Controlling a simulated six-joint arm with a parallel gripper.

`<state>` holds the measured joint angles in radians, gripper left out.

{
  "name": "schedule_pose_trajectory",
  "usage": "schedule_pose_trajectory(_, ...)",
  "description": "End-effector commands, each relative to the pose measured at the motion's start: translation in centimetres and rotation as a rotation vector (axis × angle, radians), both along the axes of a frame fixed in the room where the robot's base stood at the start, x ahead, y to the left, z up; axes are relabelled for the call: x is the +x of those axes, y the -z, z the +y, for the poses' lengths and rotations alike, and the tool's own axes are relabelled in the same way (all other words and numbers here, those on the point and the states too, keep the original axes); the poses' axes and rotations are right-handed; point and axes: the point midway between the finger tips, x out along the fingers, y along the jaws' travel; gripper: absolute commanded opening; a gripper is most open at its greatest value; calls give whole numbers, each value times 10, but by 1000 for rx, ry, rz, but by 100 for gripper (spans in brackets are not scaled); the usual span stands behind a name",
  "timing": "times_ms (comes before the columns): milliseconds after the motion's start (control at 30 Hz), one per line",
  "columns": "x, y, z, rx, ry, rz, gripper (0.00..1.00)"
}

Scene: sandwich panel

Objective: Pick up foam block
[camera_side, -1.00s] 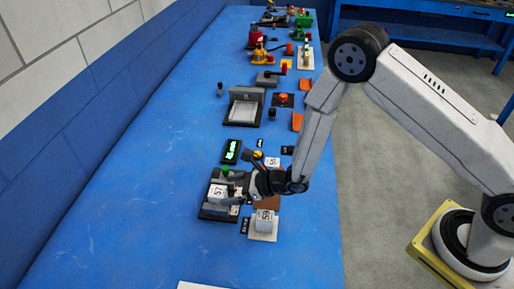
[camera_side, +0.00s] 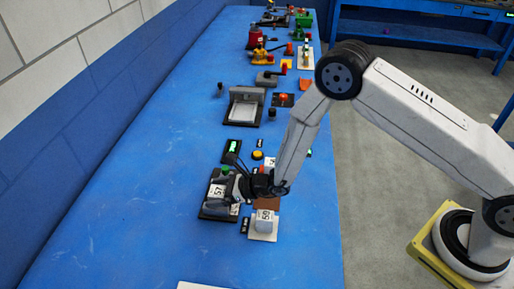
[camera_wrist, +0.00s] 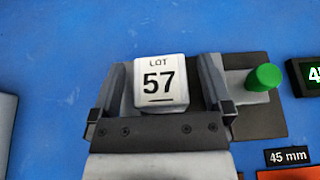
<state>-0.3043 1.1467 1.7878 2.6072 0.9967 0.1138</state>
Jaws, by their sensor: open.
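A white foam block (camera_side: 217,190) marked 57 sits upright on a dark fixture (camera_side: 207,216) with a green knob. The block (camera_wrist: 161,84) also shows in the wrist view, with "LOT 57" on its top face. My gripper (camera_side: 240,187) is at the right side of this fixture in the side view. In the wrist view its fingers are apart, one on each side of the block, with a visible gap at each side. Whether the fingertips are level with the block or above it, I cannot tell. The block's lower part is hidden.
Another white block (camera_side: 265,219) stands on a pale plate close by. A further block (camera_side: 270,161) is partly hidden behind my arm. A green display (camera_side: 233,146) and a yellow button (camera_side: 257,155) lie behind. The blue table (camera_side: 110,200) is clear to the left.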

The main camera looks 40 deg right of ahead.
Motion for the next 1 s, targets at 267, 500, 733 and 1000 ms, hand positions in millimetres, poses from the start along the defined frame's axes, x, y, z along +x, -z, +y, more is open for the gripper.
schedule_pose_trajectory(267,0,0,0,0,0,0,49)
schedule_pose_trajectory(500,0,0,0,1,0,-1,0)
schedule_pose_trajectory(733,0,-2,0,1,0,-1,0)
schedule_pose_trajectory(1000,0,-17,0,1,0,-1,0)
